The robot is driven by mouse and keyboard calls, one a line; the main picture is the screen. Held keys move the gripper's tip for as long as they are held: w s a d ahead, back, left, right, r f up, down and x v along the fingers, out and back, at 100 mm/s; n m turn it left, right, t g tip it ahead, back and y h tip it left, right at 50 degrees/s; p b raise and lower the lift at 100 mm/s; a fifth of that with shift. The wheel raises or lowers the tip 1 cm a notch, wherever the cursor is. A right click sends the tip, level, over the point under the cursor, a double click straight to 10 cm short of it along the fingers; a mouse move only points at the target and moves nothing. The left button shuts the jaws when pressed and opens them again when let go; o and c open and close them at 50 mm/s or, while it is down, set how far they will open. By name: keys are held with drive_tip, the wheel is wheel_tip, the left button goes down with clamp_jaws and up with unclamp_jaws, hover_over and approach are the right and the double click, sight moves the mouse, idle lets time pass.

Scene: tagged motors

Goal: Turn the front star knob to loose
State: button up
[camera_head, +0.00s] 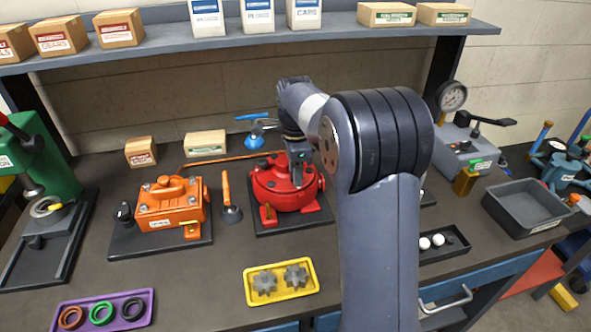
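A round red motor housing (268,188) sits on a dark base plate (262,231) in the middle of the bench. My gripper (299,178) points down at the right part of the red housing's top, and its fingertips are small and dark there. I cannot tell whether it touches the housing or whether its fingers are open or shut. No star knob can be made out clearly; the gripper and arm cover part of the housing.
An orange motor (170,205) and an orange-handled tool (228,197) stand to the left. A yellow tray (281,283) with two grey gears lies in front. A shelf (345,26) with boxes runs above.

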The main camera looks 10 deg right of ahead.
drive_tip(key=shift+c, duration=0.5)
drive_tip(key=c, duration=0.6)
